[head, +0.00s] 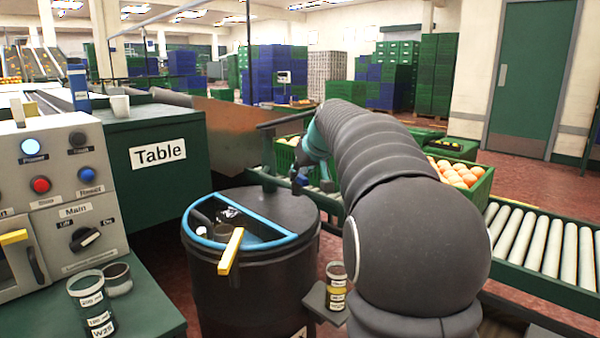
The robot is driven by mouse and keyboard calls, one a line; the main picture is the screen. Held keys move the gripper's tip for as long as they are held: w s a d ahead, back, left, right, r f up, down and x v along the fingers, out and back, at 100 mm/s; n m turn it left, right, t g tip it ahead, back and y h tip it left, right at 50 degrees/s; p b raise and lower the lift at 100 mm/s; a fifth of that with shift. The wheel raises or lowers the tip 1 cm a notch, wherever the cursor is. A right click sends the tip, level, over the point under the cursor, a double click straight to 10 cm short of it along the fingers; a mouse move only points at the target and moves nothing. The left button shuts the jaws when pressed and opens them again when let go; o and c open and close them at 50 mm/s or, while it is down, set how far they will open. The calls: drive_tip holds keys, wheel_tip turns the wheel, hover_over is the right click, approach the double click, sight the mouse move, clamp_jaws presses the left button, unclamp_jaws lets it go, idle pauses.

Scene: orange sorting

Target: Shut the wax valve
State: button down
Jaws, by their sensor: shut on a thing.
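My arm reaches away from the camera and bends down at its far end. My gripper (299,183) is small and dark there, just behind the far rim of the black drum (262,290). It is shut on a small part that is mostly hidden by the fingers. This part may be the wax valve's handle, but I cannot make out its shape or how it is turned. No other valve shows clearly.
A control panel (75,185) and a green bench with labelled cups (92,303) stand at the left. A small shelf at the drum's right holds a jar (336,285). A roller conveyor (545,245) and a green crate of oranges (482,190) are at the right.

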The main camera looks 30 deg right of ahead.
drive_tip(key=m+h, duration=0.1)
drive_tip(key=m, duration=0.1)
drive_tip(key=m+h+p, duration=0.1)
drive_tip(key=h, duration=0.1)
drive_tip(key=shift+a+m, duration=0.35)
drive_tip(key=shift+m, duration=0.05)
drive_tip(key=m+g+h, duration=0.1)
drive_tip(key=m+h, duration=0.1)
drive_tip(key=m, duration=0.1)
drive_tip(key=shift+w+a+f+m+g+h, duration=0.1)
drive_tip(key=shift+w+a+m+g+h, duration=0.1)
drive_tip(key=shift+m+g+h, duration=0.15)
drive_tip(key=m+g+h, duration=0.1)
drive_tip(key=m+g, duration=0.1)
drive_tip(key=m, duration=0.1)
drive_tip(key=shift+w+a+h+b, duration=0.1)
drive_tip(key=shift+w+h+b, duration=0.05)
drive_tip(key=shift+h+b, duration=0.25)
drive_tip(key=shift+w+m+g+h+p, duration=0.1)
drive_tip(key=shift+m+g+h+p, duration=0.4)
drive_tip(key=shift+m+g, duration=0.9)
drive_tip(key=shift+m+t, duration=0.25)
drive_tip(key=shift+m, duration=0.3)
drive_tip(key=c, duration=1.1)
unclamp_jaws()
